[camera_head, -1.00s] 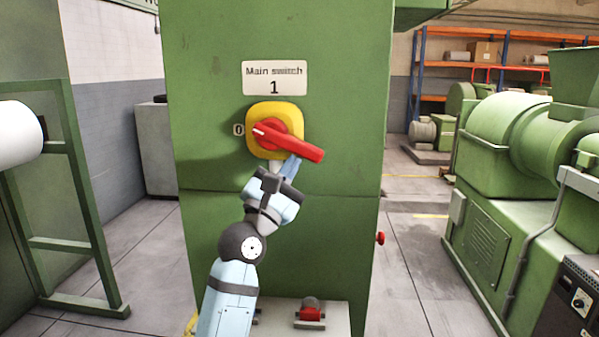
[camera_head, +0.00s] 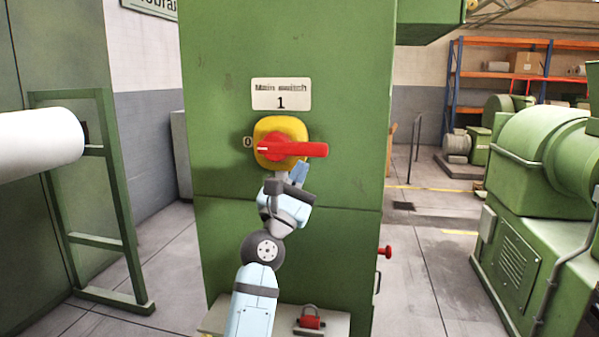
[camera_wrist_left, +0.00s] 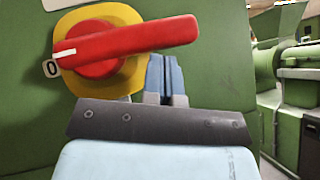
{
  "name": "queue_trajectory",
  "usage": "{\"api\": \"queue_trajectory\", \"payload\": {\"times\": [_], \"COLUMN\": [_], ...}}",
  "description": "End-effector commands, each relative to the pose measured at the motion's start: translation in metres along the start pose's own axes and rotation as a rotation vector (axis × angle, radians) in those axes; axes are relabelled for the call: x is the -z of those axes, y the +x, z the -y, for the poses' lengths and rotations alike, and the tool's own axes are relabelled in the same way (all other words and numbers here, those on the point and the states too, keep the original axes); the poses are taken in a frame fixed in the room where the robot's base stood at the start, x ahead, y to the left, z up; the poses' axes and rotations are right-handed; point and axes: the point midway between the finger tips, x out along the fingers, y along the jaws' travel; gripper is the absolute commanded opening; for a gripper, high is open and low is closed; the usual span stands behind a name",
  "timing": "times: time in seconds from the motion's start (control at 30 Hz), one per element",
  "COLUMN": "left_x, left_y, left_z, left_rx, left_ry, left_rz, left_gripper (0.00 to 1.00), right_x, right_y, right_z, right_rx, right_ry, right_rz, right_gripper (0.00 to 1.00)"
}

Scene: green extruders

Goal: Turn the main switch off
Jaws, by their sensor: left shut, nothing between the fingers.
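The main switch is a red rotary handle (camera_head: 300,149) on a yellow plate (camera_head: 268,126), on the front of a green cabinet. The handle lies level, its long end to the right and its white mark to the left, at the "0" label (camera_head: 248,142). In the left wrist view the handle (camera_wrist_left: 150,38) also lies nearly level, its white mark next to the "0" (camera_wrist_left: 51,68). My left gripper (camera_head: 299,172) is shut and empty, its fingertips just below the handle's long end. In the wrist view the closed fingers (camera_wrist_left: 165,75) point up beneath the handle; contact is unclear. My right gripper is out of view.
A "Main switch 1" sign (camera_head: 281,94) is above the switch. A red padlock-like item (camera_head: 310,318) sits on a ledge at the cabinet's base. A white roll (camera_head: 40,145) on a green frame stands left. Green machines (camera_head: 530,180) stand right, with open floor between.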

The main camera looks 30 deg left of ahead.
Motion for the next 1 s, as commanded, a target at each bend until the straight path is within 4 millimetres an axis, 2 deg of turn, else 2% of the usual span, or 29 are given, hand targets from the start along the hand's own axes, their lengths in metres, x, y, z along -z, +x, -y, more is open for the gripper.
{"api": "queue_trajectory", "payload": {"times": [0.17,0.8,1.0], "left_x": [-0.004,-0.009,0.002], "left_y": [0.004,0.007,0.000], "left_z": [0.001,0.001,0.011], "left_rx": [0.000,-0.002,-0.001], "left_ry": [0.001,0.000,0.000], "left_rz": [0.001,0.007,0.006], "left_gripper": [0.00,0.00,0.00], "right_x": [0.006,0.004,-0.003], "right_y": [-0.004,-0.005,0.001], "right_z": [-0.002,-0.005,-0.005], "right_rx": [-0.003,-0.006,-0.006], "right_ry": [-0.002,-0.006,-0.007], "right_rz": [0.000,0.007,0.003], "right_gripper": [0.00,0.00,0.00]}}
